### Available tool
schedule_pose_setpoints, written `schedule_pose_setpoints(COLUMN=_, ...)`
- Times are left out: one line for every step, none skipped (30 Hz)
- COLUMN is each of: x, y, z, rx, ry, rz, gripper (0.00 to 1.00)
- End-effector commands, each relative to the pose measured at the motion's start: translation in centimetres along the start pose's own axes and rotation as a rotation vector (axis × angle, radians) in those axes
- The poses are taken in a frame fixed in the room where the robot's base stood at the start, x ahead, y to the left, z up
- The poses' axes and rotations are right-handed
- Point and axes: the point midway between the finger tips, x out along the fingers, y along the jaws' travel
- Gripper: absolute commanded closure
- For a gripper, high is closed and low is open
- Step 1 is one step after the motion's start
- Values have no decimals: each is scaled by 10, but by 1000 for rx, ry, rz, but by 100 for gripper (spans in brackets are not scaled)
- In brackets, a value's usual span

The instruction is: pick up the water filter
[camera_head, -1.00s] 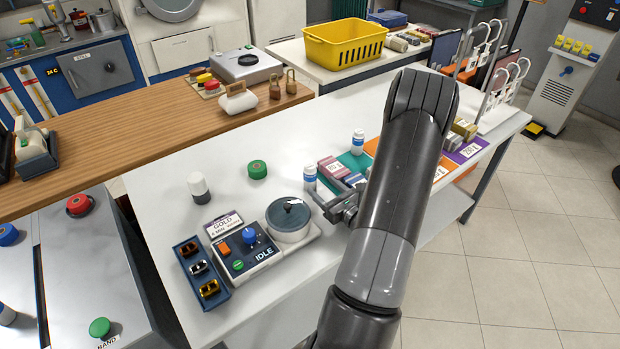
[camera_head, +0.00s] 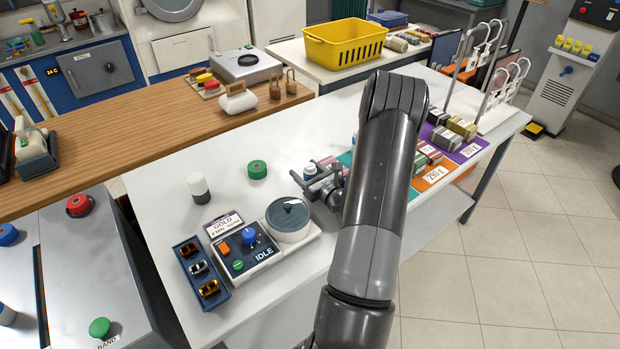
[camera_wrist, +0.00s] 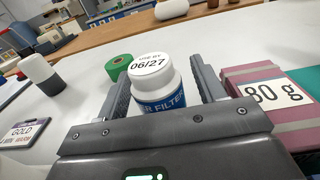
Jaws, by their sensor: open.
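The water filter is a small white-capped bottle with a blue label reading "FILTER" and a cap marked "USE BY 06/27". It stands upright between the fingers in the wrist view (camera_wrist: 160,90). In the head view, its cap (camera_head: 310,170) shows just behind my gripper (camera_head: 318,186), and its lower part is hidden. My gripper also shows in the wrist view (camera_wrist: 165,100). It is open, with one finger on each side of the bottle. Whether either finger touches it cannot be told.
A green roll (camera_head: 257,169) and a white, dark-based container (camera_head: 198,187) stand to the left. The control unit (camera_head: 245,252) with a round lidded pot (camera_head: 289,218) is in front.

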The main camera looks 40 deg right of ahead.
Motion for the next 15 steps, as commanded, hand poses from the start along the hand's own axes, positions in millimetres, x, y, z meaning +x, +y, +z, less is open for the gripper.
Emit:
schedule_pose_setpoints(x=0, y=0, z=0, rx=0, ry=0, rz=0, gripper=37)
schedule_pose_setpoints(x=0, y=0, z=0, rx=0, ry=0, rz=0, gripper=38)
schedule_pose_setpoints(x=0, y=0, z=0, rx=0, ry=0, rz=0, gripper=41)
schedule_pose_setpoints(x=0, y=0, z=0, rx=0, ry=0, rz=0, gripper=43)
schedule_pose_setpoints(x=0, y=0, z=0, rx=0, ry=0, rz=0, gripper=46)
schedule_pose_setpoints(x=0, y=0, z=0, rx=0, ry=0, rz=0, gripper=49)
schedule_pose_setpoints(x=0, y=0, z=0, rx=-1, ry=0, rz=0, gripper=52)
schedule_pose_setpoints(x=0, y=0, z=0, rx=-1, ry=0, rz=0, gripper=54)
schedule_pose_setpoints(x=0, y=0, z=0, rx=-1, ry=0, rz=0, gripper=57)
schedule_pose_setpoints(x=0, y=0, z=0, rx=-1, ry=0, rz=0, gripper=60)
schedule_pose_setpoints(x=0, y=0, z=0, rx=-1, ry=0, rz=0, gripper=62)
schedule_pose_setpoints(x=0, y=0, z=0, rx=-1, ry=0, rz=0, gripper=66)
schedule_pose_setpoints(x=0, y=0, z=0, rx=-1, ry=0, rz=0, gripper=68)
schedule_pose_setpoints(x=0, y=0, z=0, rx=-1, ry=0, rz=0, gripper=70)
schedule_pose_setpoints(x=0, y=0, z=0, rx=-1, ry=0, rz=0, gripper=74)
